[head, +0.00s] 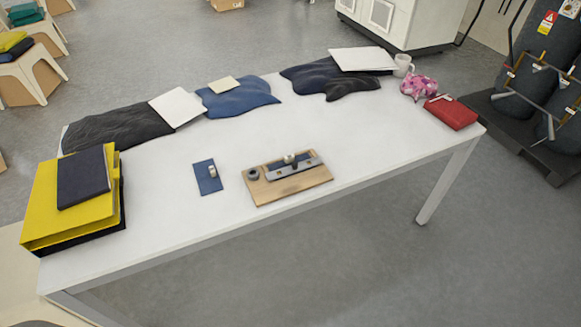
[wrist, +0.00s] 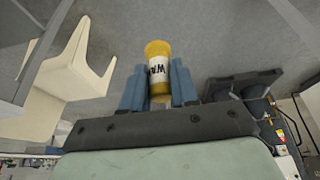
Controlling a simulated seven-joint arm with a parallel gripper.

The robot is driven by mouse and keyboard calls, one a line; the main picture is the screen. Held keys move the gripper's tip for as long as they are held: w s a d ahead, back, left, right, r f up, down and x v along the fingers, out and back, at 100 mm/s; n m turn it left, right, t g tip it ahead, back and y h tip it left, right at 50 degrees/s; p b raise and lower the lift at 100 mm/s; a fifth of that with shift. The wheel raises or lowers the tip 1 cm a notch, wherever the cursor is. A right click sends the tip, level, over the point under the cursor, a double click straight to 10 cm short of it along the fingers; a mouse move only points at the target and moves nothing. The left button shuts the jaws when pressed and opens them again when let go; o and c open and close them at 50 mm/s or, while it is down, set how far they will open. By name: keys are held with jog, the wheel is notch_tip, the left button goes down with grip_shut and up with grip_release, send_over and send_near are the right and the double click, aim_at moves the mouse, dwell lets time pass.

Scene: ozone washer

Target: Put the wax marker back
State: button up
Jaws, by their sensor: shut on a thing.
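The wax marker (wrist: 158,50) is a yellow cylinder with a white label whose lettering starts with "WA". It shows in the wrist view between the two blue fingers of my gripper (wrist: 159,85). My gripper is shut on it, and the marker's yellow end sticks out past the fingertips. Only grey floor shows behind the marker. Neither my gripper nor the marker is in the head view. In the head view a wooden board (head: 312,184) lies near the table's front edge. It carries a grey metal strip and a dark round piece with a hole (head: 253,174).
The white table (head: 150,185) has clear room around the board. A blue pad (head: 205,183) with a small metal piece lies left of it. Yellow and dark folders (head: 50,205) fill the left end. Dark cloths, a mug (head: 402,65) and a red case (head: 452,112) line the back and right.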

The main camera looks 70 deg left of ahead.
jog(key=s+a+n+y, duration=0.1)
jog(key=s+a+n, duration=0.25)
jog(key=a, duration=1.05)
jog(key=s+a+n+g+y, duration=0.15)
jog(key=s+a, duration=0.35)
jog(key=a, duration=0.9)
jog(key=s+a+n+y, duration=0.1)
jog(key=s+a+n, duration=0.3)
jog(key=a, duration=1.1)
jog(key=s+a+r+n+g+y, duration=0.15)
jog(key=s+a+n, duration=0.25)
jog(key=s+a, duration=1.5)
jog(key=s+a+r+n+g, duration=0.1)
jog(key=s+a+r+n, duration=0.25)
jog(key=s+a, duration=1.55)
jog(key=s+a+m, duration=0.2)
jog(key=s+a, duration=0.1)
jog(key=s, duration=0.1)
jog(key=shift+n+t+h, duration=0.25)
jog(key=shift+t+h, duration=0.05)
jog(key=shift+w+a+f, duration=0.1)
jog(key=shift+a+f, duration=0.05)
jog(key=shift+f, duration=2.35)
jog(key=shift+a+f, duration=0.1)
jog(key=shift+f, duration=2.35)
jog(key=shift+f, duration=0.3)
